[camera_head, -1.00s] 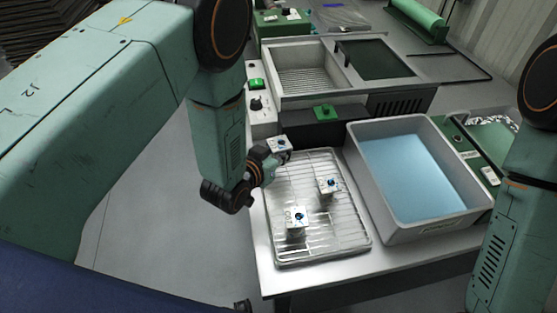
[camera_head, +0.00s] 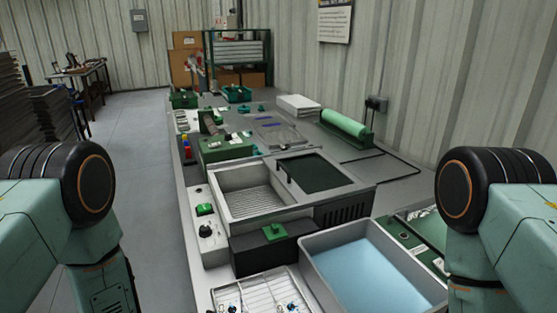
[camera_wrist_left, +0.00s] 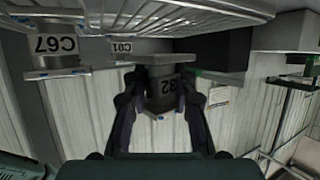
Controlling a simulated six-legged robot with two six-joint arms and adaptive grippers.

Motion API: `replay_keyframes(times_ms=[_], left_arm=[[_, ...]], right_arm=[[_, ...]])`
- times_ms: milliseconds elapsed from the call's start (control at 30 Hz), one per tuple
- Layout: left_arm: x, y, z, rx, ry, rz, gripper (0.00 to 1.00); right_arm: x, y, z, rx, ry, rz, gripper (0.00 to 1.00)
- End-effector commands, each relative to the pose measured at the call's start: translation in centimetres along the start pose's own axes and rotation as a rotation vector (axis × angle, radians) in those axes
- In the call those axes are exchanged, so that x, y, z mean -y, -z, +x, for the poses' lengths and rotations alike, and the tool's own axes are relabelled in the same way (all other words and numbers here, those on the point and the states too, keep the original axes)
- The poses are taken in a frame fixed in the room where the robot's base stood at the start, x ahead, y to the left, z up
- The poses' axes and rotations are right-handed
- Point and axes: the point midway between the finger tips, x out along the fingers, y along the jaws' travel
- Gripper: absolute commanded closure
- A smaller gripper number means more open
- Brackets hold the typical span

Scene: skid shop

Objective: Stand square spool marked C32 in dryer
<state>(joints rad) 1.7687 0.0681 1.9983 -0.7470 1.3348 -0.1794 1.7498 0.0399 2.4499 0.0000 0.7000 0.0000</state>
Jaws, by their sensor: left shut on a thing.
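In the left wrist view, which looks upside down, my left gripper (camera_wrist_left: 160,112) is shut on a square-flanged grey spool (camera_wrist_left: 172,88). Its dark label ends in what reads as 32; the first letter is hidden. A spool marked C67 (camera_wrist_left: 55,45) and one marked C01 (camera_wrist_left: 122,48) are at the wire rack (camera_wrist_left: 215,18). I cannot tell whether the held spool touches the rack. In the head view, a grey box with an open ribbed well (camera_head: 233,203), probably the dryer, has a dark panel (camera_head: 312,172) beside the well. My right gripper is out of view.
The wire rack (camera_head: 262,283) with spools shows at the bottom of the head view. A grey tub of blue liquid (camera_head: 318,240) stands right of it. A dark block with a green knob (camera_head: 274,232) sits between rack and box. A green roll (camera_head: 344,124) lies farther back.

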Motion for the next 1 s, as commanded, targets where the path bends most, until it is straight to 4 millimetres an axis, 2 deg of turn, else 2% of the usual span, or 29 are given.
replay_keyframes(times_ms=[233, 467, 700, 1000], left_arm=[[-0.1, -1.2, -4.3, -0.004, -0.138, 0.057, 1.0], [-0.4, -0.9, -7.9, -0.007, -0.249, 0.104, 1.0], [-0.5, 1.0, -10.8, -0.011, -0.307, 0.131, 1.0], [1.2, 4.7, -11.8, -0.007, -0.223, 0.094, 1.0]], right_arm=[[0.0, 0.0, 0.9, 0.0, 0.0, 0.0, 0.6], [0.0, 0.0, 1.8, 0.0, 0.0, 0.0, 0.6], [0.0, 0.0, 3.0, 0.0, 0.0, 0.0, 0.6], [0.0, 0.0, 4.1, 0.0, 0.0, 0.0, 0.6]])
